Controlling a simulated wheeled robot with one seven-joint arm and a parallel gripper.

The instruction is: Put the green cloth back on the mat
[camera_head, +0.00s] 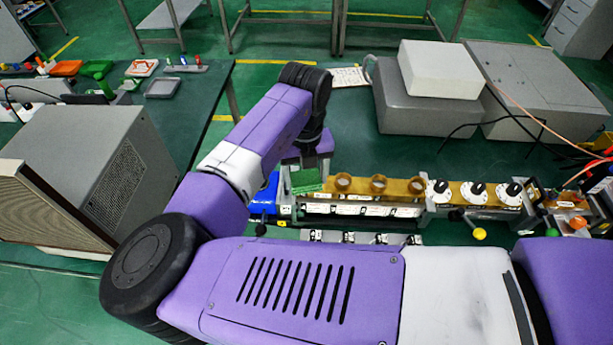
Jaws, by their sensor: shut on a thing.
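The green cloth (306,182) shows as a small green patch right under my gripper, at the left end of a row of instruments. My gripper is shut on it; the fingertips are mostly hidden by the wrist. I cannot tell whether the cloth touches what is below it. A mat cannot be told apart clearly from the dark green bench top (345,130).
A blue box (264,197) stands just left of the cloth. Brown rings on a bar (378,186) and white dials (478,192) run right. Grey and white boxes (440,70) stand behind, with loose cables. A large grey box (120,165) is left. Bench behind the rings is clear.

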